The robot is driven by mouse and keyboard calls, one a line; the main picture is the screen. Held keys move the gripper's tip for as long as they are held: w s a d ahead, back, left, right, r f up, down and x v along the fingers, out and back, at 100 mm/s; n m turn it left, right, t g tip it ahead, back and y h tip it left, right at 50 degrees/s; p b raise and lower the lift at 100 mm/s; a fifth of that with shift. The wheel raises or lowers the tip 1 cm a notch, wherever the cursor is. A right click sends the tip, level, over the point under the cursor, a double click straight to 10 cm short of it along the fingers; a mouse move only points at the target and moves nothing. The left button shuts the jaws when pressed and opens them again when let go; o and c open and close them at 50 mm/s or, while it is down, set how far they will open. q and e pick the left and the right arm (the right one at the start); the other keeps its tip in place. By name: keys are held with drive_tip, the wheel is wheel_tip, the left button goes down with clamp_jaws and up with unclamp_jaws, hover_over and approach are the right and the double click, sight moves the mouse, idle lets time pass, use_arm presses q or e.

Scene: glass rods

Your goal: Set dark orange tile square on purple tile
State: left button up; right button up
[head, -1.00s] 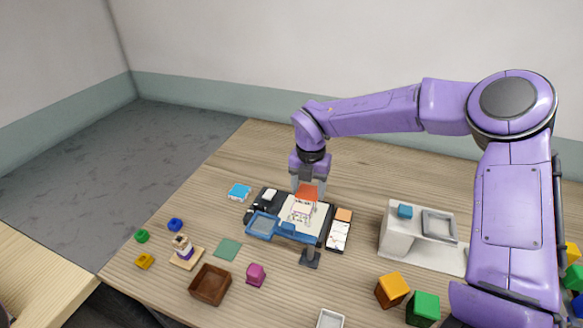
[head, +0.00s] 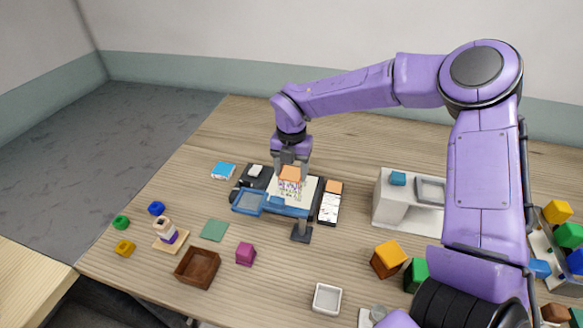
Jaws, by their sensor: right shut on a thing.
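My right gripper (head: 291,163) points down over the white patterned panel (head: 288,191) in the middle of the table. It is shut on an orange tile (head: 291,173), which I take as the dark orange tile. The tile hangs between the fingers at the panel's far edge; whether it touches the panel I cannot tell. I cannot make out a purple tile for certain; a purple piece (head: 169,238) shows in a small stack on a wooden base at the left. My left gripper is not in view.
A blue tray (head: 249,202) stands at the panel's left front. A brown wooden box (head: 198,268), a magenta block (head: 245,254) and a green square (head: 214,231) lie nearer. A white stand (head: 394,202) is to the right, with orange (head: 388,258) and green blocks before it.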

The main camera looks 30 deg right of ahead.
drive_tip(key=shift+s+r, duration=0.1)
drive_tip(key=o, duration=1.2)
drive_tip(key=shift+o, duration=0.2)
wheel_tip(320, 180, up, 11)
drive_tip(key=b, duration=0.1)
